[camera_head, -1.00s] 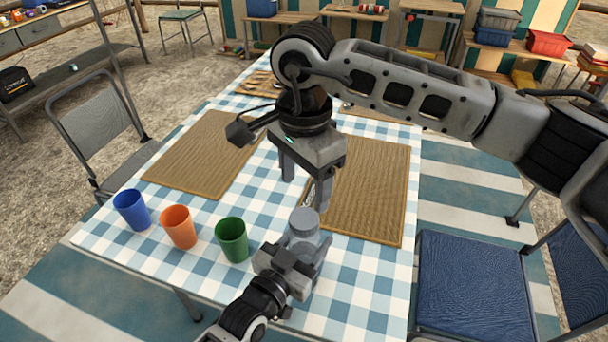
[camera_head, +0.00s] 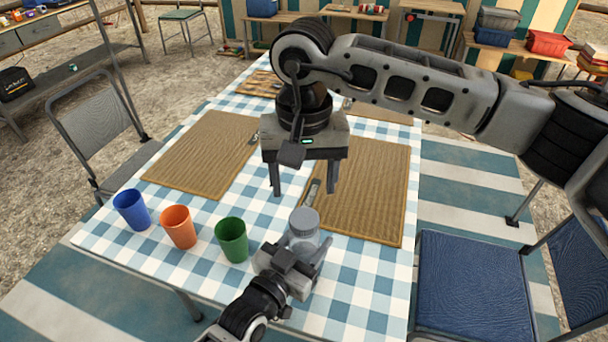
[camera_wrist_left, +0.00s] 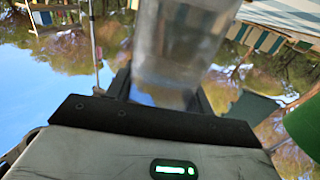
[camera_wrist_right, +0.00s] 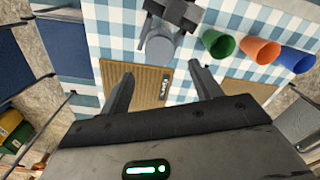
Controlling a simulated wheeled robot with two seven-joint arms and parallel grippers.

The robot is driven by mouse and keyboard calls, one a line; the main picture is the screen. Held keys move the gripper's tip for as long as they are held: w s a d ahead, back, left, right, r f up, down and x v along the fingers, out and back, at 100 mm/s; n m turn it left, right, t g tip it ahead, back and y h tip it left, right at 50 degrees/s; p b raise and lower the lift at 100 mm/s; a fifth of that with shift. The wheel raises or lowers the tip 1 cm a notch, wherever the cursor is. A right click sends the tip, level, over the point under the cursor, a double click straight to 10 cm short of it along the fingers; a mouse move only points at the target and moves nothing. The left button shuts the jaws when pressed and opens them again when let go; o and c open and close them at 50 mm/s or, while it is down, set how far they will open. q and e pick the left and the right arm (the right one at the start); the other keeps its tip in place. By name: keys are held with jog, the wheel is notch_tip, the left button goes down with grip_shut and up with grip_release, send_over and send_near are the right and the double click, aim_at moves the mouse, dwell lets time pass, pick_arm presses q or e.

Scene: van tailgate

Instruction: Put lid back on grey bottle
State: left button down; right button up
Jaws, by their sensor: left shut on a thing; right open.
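The grey bottle (camera_head: 303,240) stands upright near the front of the checked table, its body clear and greyish. A flat grey lid (camera_head: 304,220) appears to sit on its top. My left gripper (camera_head: 306,254) is shut around the bottle's body; the bottle also fills the upper middle of the left wrist view (camera_wrist_left: 182,42). My right gripper (camera_head: 290,190) is open and empty, above and behind the bottle, with its fingers pointing down. The right wrist view shows the bottle's grey top (camera_wrist_right: 160,48) beyond the open fingers (camera_wrist_right: 162,92).
Blue (camera_head: 132,209), orange (camera_head: 179,227) and green (camera_head: 232,239) cups stand in a row left of the bottle. Woven placemats (camera_head: 375,190) lie behind, with cutlery (camera_head: 313,194) on the right one. Chairs (camera_head: 475,280) flank the table. The table's front right is clear.

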aim_at(304, 218)
notch_tip(304, 218, down, 8)
jog(key=shift+r, duration=0.1)
dwell(0.4)
jog(key=c, duration=1)
